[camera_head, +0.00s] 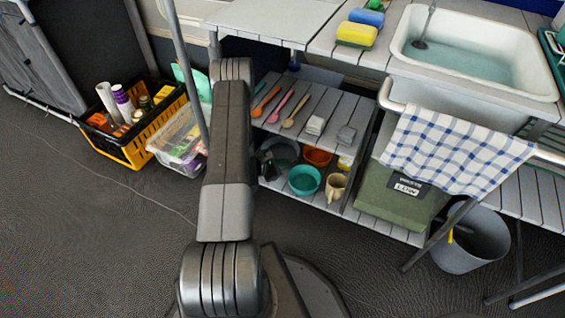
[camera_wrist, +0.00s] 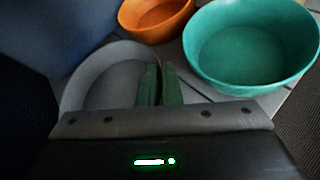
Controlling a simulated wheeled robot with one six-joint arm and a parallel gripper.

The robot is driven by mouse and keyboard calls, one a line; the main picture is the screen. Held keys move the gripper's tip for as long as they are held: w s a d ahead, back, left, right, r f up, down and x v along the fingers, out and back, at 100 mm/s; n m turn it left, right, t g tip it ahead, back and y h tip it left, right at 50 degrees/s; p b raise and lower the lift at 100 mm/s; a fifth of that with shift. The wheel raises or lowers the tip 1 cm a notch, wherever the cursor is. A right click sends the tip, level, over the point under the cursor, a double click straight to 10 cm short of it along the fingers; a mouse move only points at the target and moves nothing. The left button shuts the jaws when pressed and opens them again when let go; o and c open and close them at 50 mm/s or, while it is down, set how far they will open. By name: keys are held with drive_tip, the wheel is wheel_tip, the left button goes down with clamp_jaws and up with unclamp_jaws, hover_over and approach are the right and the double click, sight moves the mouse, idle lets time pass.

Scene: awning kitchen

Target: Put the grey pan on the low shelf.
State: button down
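The grey pan (camera_wrist: 85,80) is just ahead of my gripper in the wrist view, where it looks round and empty. In the head view the pan (camera_head: 284,149) is on or just above the low shelf (camera_head: 318,196), at its left end and partly hidden; contact with the boards cannot be made out. My gripper (camera_wrist: 160,82) has its two green fingers close together at the pan's right rim. They appear shut on that rim. In the head view my gripper (camera_head: 268,165) is mostly dark and sits low at the shelf's left front.
A teal bowl (camera_head: 304,180), an orange bowl (camera_head: 318,157) and a beige mug (camera_head: 336,187) stand right of the pan on the low shelf. The upper shelf (camera_head: 328,100) holds utensils above them. A clear bin (camera_head: 180,142) stands on the floor to the left.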

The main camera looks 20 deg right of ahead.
drive_tip(key=c, duration=1.6)
unclamp_jaws()
drive_tip(key=p+v, duration=0.2)
drive_tip(key=v, duration=1)
drive_tip(key=shift+p, duration=0.4)
